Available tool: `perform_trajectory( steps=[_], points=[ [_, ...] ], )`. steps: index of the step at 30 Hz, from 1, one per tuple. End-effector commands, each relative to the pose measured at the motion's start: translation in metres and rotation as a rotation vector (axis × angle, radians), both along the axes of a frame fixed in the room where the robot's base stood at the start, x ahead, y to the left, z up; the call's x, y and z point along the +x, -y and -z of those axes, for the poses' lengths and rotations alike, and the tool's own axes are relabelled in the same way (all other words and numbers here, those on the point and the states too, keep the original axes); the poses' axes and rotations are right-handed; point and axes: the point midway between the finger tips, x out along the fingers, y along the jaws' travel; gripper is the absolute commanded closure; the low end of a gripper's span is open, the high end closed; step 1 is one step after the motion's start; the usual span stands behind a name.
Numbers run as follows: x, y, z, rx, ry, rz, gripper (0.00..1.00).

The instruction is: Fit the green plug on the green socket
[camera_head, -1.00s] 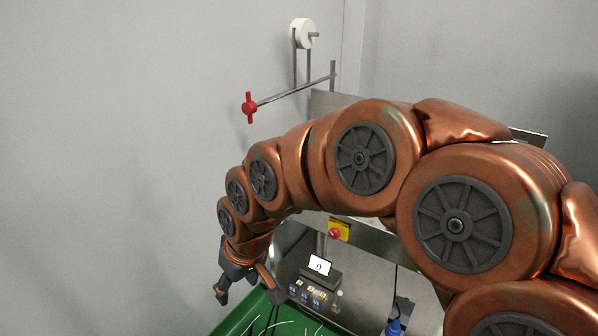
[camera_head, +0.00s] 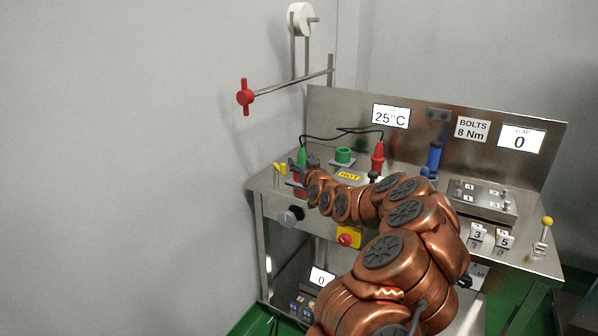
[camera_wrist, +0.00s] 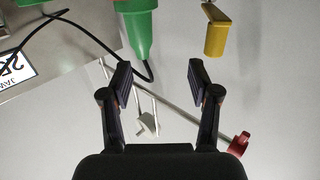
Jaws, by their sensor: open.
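The green plug (camera_head: 302,157) stands upright at the left of the steel bench, over a red part (camera_head: 298,186) partly hidden by my gripper. A black cable runs from it to a red plug (camera_head: 377,158). The green socket (camera_head: 344,157) is a short round piece between the two plugs. My gripper (camera_head: 294,176) is open and empty, beside the green plug's lower part. In the wrist view the green plug (camera_wrist: 141,34) lies just past my open gripper (camera_wrist: 160,82), toward the left finger, not between the fingers. Red shows at its upper end there.
Yellow pieces (camera_head: 279,168) stand left of the plug; one hangs close by in the wrist view (camera_wrist: 216,32). A yellow sign (camera_head: 349,176) lies before the socket. A blue cylinder (camera_head: 434,156) and metal fixtures (camera_head: 486,196) stand right. A red-ended rod (camera_head: 292,90) juts above.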

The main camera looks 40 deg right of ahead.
Motion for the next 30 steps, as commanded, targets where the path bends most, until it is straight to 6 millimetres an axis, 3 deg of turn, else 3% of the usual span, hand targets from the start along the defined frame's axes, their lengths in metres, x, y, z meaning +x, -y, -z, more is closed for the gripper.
perform_trajectory(
  steps=[3, 12, 20, 30],
  points=[
    [-0.010, 0.021, 0.006, -0.018, 0.021, 0.040, 0.39],
    [-0.001, 0.043, 0.007, -0.024, 0.026, 0.061, 0.39],
    [0.008, 0.045, 0.007, -0.024, 0.025, 0.058, 0.39],
    [0.037, 0.060, 0.008, -0.025, 0.022, 0.057, 0.39]
  ],
)
